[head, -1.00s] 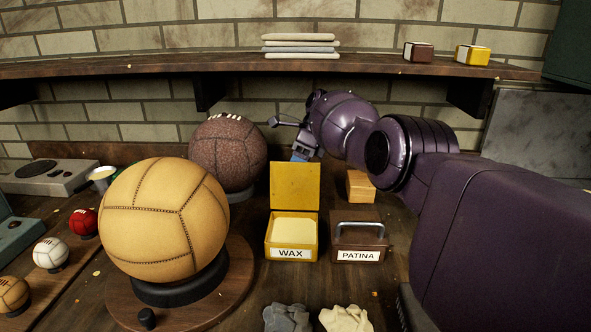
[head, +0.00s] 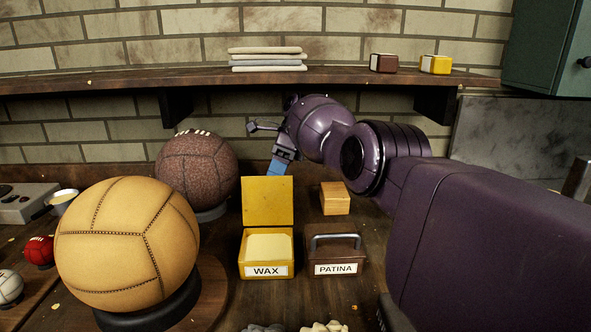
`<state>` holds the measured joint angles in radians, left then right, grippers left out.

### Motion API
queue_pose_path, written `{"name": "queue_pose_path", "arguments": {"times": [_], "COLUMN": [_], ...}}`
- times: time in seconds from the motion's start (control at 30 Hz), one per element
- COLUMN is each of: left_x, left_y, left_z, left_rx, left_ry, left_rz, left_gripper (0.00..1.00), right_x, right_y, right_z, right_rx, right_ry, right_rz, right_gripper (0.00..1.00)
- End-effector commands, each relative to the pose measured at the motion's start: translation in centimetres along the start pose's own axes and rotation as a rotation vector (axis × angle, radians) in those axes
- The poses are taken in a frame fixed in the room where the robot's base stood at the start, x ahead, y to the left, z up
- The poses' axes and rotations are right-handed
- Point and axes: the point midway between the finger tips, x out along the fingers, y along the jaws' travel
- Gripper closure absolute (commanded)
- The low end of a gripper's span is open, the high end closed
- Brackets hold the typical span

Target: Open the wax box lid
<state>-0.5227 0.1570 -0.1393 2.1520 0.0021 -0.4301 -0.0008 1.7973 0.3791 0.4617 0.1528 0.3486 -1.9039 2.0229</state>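The yellow wax box (head: 266,271) stands on the workbench with a white "WAX" label on its front. Its lid (head: 267,201) stands upright at the back, so the box is open and pale wax shows inside. My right gripper (head: 279,166) is behind and above the lid, apart from it as far as I can see. A blue piece shows at its tip, partly behind the lid's top edge. I cannot tell whether its fingers are open or shut. My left gripper is not in view.
The brown patina box (head: 336,262) with a metal handle stands right of the wax box. A wooden block (head: 335,198) is behind it. A large tan ball (head: 128,245) and a brown ball (head: 197,168) stand to the left. A shelf (head: 190,80) runs above.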

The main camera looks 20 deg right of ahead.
Motion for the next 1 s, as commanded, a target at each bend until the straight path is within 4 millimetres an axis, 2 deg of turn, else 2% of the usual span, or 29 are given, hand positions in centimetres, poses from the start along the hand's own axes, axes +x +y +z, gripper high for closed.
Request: {"name": "queue_pose_path", "arguments": {"times": [0.03,0.13,0.23,0.3,0.53,1.0], "left_x": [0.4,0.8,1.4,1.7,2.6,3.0], "left_y": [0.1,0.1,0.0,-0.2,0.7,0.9], "left_z": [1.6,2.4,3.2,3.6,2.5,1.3], "left_rx": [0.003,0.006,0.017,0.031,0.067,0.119], "left_ry": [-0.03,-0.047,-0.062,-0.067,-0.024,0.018], "left_rz": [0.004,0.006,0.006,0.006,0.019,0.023], "left_gripper": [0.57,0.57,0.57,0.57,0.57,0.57], "right_x": [1.1,0.3,-0.7,-1.2,-2.9,-4.8], "right_y": [-1.7,-2.9,-4.0,-4.8,-6.2,-6.9], "right_z": [-1.1,-2.1,-3.1,-3.7,-4.8,-5.4], "right_rx": [0.012,0.014,0.015,0.016,0.011,0.003], "right_ry": [0.005,0.006,0.006,0.008,0.005,0.003], "right_rz": [0.015,0.015,0.009,0.01,0.012,0.006], "right_gripper": [0.79,0.79,0.66,0.79,0.79,0.79]}}
